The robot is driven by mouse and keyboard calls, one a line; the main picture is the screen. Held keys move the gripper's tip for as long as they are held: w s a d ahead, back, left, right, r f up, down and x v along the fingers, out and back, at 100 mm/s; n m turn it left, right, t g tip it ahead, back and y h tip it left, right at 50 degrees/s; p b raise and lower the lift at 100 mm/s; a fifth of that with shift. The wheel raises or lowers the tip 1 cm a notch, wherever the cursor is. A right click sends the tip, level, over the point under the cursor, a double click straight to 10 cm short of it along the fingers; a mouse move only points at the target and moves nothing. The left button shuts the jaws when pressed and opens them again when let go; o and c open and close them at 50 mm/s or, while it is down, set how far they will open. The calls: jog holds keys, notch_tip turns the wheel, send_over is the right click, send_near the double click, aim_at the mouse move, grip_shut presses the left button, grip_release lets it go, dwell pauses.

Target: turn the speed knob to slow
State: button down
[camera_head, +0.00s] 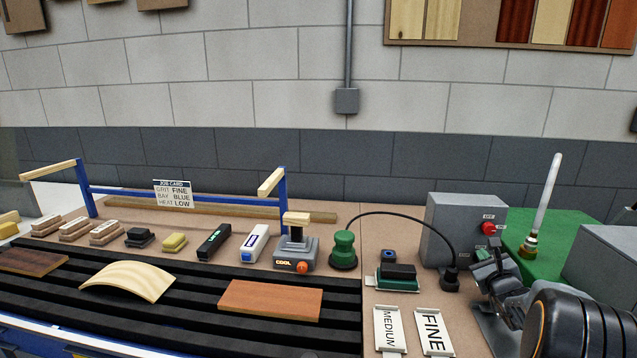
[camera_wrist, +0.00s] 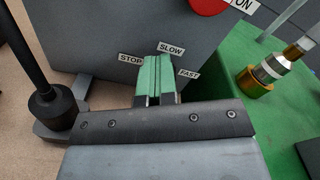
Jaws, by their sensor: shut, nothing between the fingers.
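The grey control box (camera_head: 452,222) stands at the right of the bench. In the wrist view its face (camera_wrist: 95,35) carries the labels STOP (camera_wrist: 131,58), SLOW (camera_wrist: 171,48) and FAST (camera_wrist: 189,73). My gripper (camera_wrist: 152,70) is shut, its green-padded fingers together in front of the box face amid these labels. The speed knob itself cannot be made out; the fingers cover the spot between the labels. Whether the fingertips touch anything there, I cannot tell. In the head view my gripper (camera_head: 485,254) is close to the box's front, below the red button (camera_head: 488,228).
A black plug (camera_head: 450,278) with a cable stands just left of my gripper. A green block with a brass fitting (camera_wrist: 257,82) and pale tube is close on the right. A green-handled tool (camera_head: 343,248) and the MEDIUM (camera_head: 388,325) and FINE (camera_head: 433,330) trays lie further left.

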jog(key=shift+s+d+r+b, duration=0.1)
jog(key=shift+s+r+b, duration=0.25)
jog(key=shift+b, duration=0.25)
jog(key=shift+s+a+b, duration=0.2)
jog(key=shift+s+b, duration=0.15)
jog(key=shift+s, duration=0.75)
jog(key=shift+s+a+b, duration=0.15)
jog(key=shift+s+b, duration=0.2)
jog(key=shift+s, duration=0.7)
jog(key=shift+a, duration=0.1)
